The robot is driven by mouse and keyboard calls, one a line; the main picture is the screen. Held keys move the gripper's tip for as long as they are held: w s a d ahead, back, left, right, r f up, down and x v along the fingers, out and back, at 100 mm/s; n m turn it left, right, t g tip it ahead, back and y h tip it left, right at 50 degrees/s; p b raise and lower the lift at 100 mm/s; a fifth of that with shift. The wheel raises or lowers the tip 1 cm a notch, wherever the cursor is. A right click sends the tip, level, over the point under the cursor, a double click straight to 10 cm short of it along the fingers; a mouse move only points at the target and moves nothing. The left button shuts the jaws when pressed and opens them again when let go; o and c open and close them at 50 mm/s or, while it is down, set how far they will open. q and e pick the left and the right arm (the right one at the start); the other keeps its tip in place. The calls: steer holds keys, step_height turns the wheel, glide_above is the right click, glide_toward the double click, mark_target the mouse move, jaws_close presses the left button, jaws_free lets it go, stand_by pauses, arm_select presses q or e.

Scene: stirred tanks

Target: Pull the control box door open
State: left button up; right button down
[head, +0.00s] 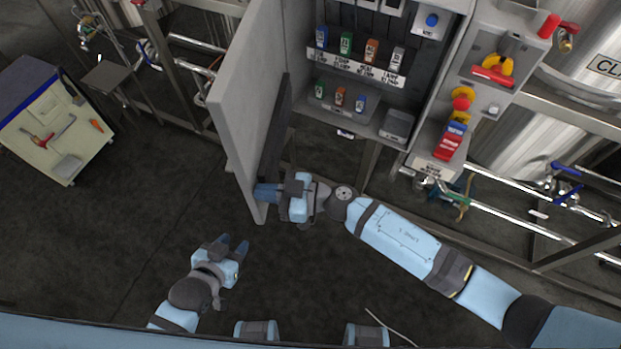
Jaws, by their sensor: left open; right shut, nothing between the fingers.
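The grey control box door (240,95) stands swung open to the left of the control box (300,50). The box interior shows several coloured labelled parts on its panel. My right gripper (262,193) is shut and empty at the lower inner side of the door, near its bottom edge; I cannot tell whether it touches. My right arm reaches in from the lower right. My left gripper (232,246) is open and empty over the floor, below and left of the door's lower corner. The door's handle is not visible.
A panel with red and yellow switches (462,105) stands right of the box. Pipes and steel tanks (565,70) are at the right. A cart with tools (55,125) stands at the far left. The dark floor between cart and door is clear.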

steer(key=w+a+m+t+p, duration=0.1)
steer(key=a+m+t, duration=0.1)
steer(key=a, duration=0.6)
steer(key=shift+a+t+h, duration=0.2)
steer(key=shift+t+h, duration=0.2)
steer(key=shift+t, duration=0.4)
steer(key=shift+d+p, duration=0.1)
steer(key=shift+p, duration=0.2)
